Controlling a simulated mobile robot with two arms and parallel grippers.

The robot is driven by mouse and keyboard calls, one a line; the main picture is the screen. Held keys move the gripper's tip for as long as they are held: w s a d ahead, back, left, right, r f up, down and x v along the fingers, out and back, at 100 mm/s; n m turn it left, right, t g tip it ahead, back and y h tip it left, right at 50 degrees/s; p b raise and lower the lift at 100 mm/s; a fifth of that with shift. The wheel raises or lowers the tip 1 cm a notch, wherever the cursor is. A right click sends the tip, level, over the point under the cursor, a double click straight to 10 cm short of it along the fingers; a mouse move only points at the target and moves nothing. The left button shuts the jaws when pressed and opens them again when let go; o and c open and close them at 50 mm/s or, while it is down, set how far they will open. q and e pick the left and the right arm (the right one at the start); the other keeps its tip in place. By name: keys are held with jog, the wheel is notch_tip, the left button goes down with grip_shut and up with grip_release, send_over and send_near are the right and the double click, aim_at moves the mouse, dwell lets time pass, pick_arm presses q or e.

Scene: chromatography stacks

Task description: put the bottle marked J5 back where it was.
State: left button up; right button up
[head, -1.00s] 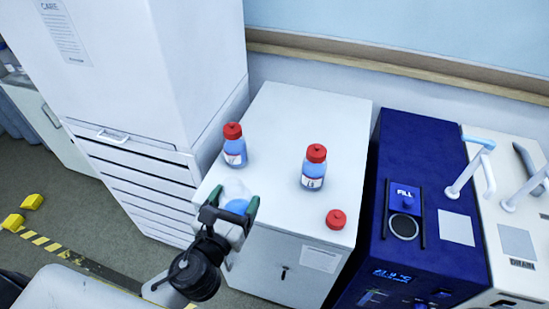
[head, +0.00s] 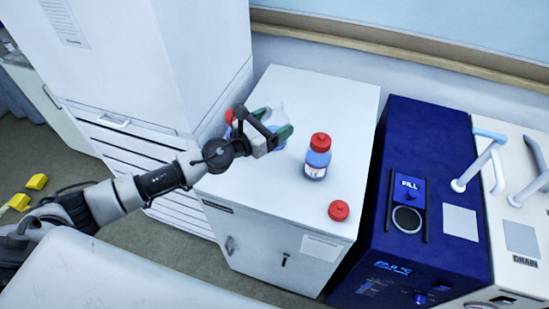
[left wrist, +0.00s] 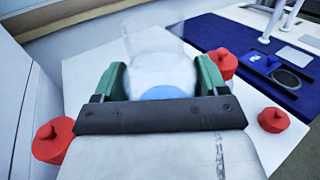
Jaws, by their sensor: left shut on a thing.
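My left gripper (head: 270,130) is shut on a clear, uncapped bottle (head: 268,112) with blue liquid low in it. It is over the back left part of the white cabinet top. In the left wrist view the bottle (left wrist: 155,62) sits between the green finger pads; no mark on it is readable. I cannot tell whether its base touches the top. A red-capped blue bottle (head: 229,116) is mostly hidden behind the gripper. Another red-capped bottle (head: 318,156) stands upright to the right; its label is too small to read. My right gripper is not in view.
A loose red cap (head: 338,210) lies near the cabinet's front right. The white cabinet top (head: 345,105) is clear at the back right. A tall white drawer unit (head: 190,60) rises at the left. A dark blue filling machine (head: 440,150) stands at the right.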

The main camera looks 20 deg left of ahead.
pick_arm(q)
jog(key=shift+w+r, duration=0.25)
jog(key=shift+w, duration=0.3)
jog(key=shift+w+a+h, duration=0.3)
jog(key=shift+w+a, duration=0.05)
jog(key=shift+w, duration=0.3)
notch_tip(320, 180, down, 6)
jog(key=b, duration=0.3)
jog(key=shift+w+r, duration=0.1)
jog(key=shift+r, duration=0.1)
jog(key=shift+m, duration=0.3)
jog(key=shift+f+b, duration=0.55)
jog(key=shift+f, duration=1.55)
jog(key=shift+f, duration=0.1)
jog(key=o, duration=1.2)
